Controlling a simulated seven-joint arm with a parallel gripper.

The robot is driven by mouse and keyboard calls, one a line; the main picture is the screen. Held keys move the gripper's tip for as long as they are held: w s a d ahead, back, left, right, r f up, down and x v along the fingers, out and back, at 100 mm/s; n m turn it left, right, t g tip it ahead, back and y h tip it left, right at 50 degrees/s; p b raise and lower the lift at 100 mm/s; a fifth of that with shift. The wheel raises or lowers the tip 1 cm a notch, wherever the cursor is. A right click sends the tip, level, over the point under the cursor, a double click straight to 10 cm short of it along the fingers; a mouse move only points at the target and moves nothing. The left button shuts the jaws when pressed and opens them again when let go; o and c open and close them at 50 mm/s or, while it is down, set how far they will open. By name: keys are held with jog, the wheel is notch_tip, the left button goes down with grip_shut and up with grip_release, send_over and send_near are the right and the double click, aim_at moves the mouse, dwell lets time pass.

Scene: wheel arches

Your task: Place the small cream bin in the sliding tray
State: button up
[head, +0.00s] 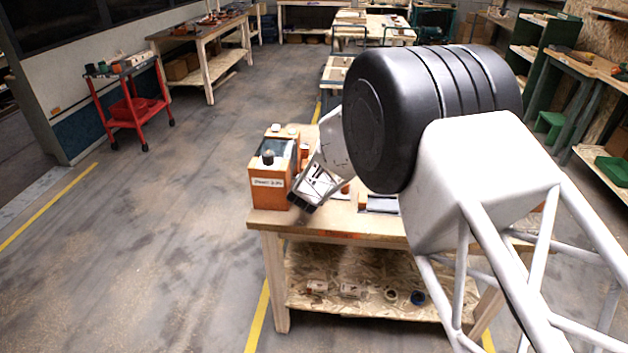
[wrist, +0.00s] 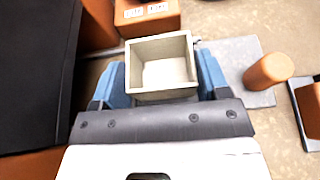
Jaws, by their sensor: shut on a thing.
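The small cream bin (wrist: 160,68), an open-topped square box, sits upright between the blue fingers of my gripper (wrist: 160,82) in the wrist view. My gripper is shut on it, with one finger on each side. The bin looks empty. In the head view my gripper (head: 306,196) is low over the workbench, beside the orange machine (head: 268,190); the bin cannot be made out there. A flat grey plate (wrist: 258,92) shows to the right of the bin in the wrist view. I cannot tell whether it is the sliding tray, or whether the bin touches it.
An orange block with white labels (wrist: 150,22) stands just beyond the bin. An orange cylinder (wrist: 268,71) is to the right, and a large dark object (wrist: 35,70) is close at left. The workbench's front edge (head: 340,232) is near. My arm hides the bench's right part.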

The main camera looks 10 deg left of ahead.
jog(key=shift+f, duration=0.2)
jog(key=o, duration=0.9)
jog(key=shift+r, duration=0.15)
jog(key=shift+s+r, duration=0.1)
jog(key=shift+s, duration=0.1)
jog(key=v, duration=1.1)
jog(key=shift+s, duration=0.25)
jog(key=shift+r, duration=0.2)
dwell(0.5)
